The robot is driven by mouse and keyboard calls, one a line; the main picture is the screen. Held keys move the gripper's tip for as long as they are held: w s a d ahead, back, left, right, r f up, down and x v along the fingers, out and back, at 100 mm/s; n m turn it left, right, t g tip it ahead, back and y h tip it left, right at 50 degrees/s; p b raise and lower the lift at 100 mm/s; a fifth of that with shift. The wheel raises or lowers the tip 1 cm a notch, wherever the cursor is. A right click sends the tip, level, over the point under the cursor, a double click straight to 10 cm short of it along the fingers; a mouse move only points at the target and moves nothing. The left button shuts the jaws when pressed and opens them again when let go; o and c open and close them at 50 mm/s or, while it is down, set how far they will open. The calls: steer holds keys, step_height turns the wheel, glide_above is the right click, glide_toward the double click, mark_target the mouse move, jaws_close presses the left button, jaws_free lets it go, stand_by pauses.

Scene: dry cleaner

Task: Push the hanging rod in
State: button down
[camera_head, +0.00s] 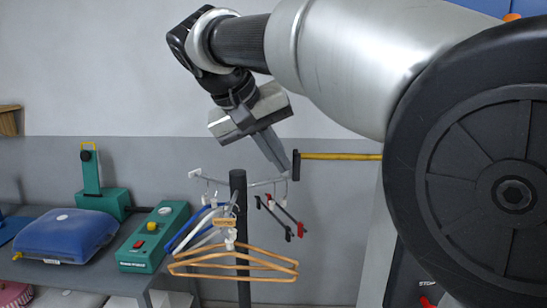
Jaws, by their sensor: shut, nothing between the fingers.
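A yellow rod (340,156), which looks like the hanging rod, extends level to the left from behind my arm. Its left end carries a dark upright cap (296,165). The rod's right end is hidden behind my arm. My gripper (283,167) points down and to the right, its fingers shut and empty. The fingertips appear just left of the dark cap. I cannot tell from this view whether they touch it or are nearer or farther than it.
Below my gripper stands a dark post (240,200) with a curved bar and several hangers, including wooden ones (235,262). At left, a grey table (75,277) bears a blue padded press (66,236) and a green machine (153,237).

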steer(key=d+b, duration=0.3)
steer(key=d, duration=2.1)
steer(key=shift+s+d, duration=0.4)
steer(key=shift+s, duration=0.05)
steer(key=shift+a, duration=0.1)
